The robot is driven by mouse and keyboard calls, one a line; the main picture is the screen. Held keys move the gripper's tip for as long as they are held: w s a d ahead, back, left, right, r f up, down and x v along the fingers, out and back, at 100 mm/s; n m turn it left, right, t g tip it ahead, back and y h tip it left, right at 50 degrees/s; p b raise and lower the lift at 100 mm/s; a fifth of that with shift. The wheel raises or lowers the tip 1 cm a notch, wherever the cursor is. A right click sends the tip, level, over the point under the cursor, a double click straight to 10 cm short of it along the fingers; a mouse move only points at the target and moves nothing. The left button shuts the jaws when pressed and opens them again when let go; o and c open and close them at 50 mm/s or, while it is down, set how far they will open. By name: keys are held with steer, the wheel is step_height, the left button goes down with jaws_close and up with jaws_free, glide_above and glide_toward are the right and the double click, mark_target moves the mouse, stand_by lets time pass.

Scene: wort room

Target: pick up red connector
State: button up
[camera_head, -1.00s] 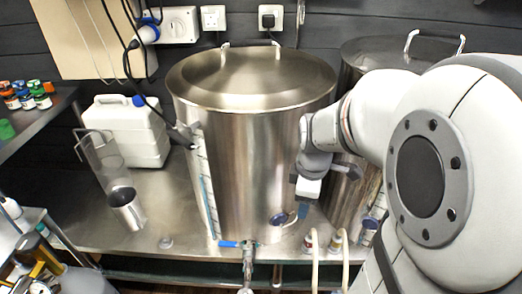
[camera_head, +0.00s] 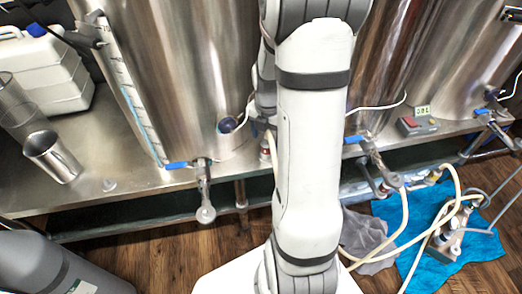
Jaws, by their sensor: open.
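A small connector with a dull red band (camera_head: 265,148) stands near the front edge of the steel bench, left of my arm. A pale hose runs down from it, and my arm hides part of this. My arm crosses the middle of the view, and its wrist part hangs just above the connector. I see nothing held. Another hose fitting (camera_head: 383,188) with reddish parts is right of my arm, below a tap.
Large steel kettles (camera_head: 165,70) stand on the bench (camera_head: 125,190), with blue-handled taps (camera_head: 203,185) jutting over its front edge. A metal cup (camera_head: 52,157) and white canister (camera_head: 42,70) are at left. Pale hoses, a pump (camera_head: 445,240) and blue cloth (camera_head: 480,247) lie on the floor at right.

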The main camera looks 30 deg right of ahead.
mark_target(266, 146)
steer(key=f, duration=0.1)
steer(key=f+b, duration=0.1)
steer(key=f, duration=0.2)
steer(key=shift+s+a+b, duration=0.3)
steer(key=shift+a+b, duration=0.05)
steer(key=shift+f, duration=0.35)
steer(key=shift+c, duration=0.2)
steer(key=c, duration=1.1)
